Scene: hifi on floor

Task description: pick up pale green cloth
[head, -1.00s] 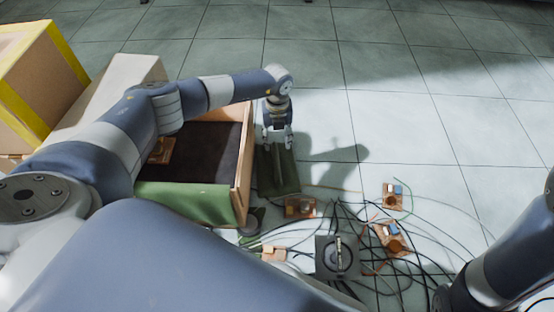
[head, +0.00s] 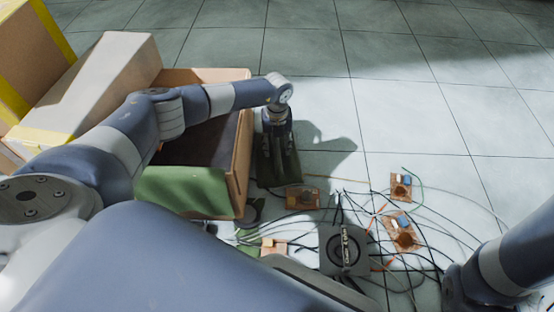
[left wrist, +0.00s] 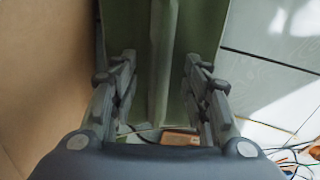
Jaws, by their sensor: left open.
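A green cloth (head: 291,172) lies on the floor against the right side of the open box, in the shadow of my arm. In the left wrist view the pale green cloth (left wrist: 160,75) fills the middle, with a raised fold running lengthwise between my fingers. My left gripper (head: 277,140) points down over the cloth. In the left wrist view my left gripper (left wrist: 160,95) is open, one finger on each side of the fold; I cannot tell whether they touch it. My right arm enters at lower right in the head view; its gripper is out of view.
The open box (head: 240,175) stands close left of the gripper, with green on its front. Small circuit boards (head: 302,197), a grey unit (head: 345,250) and tangled cables lie in front. Tiled floor is clear behind and right.

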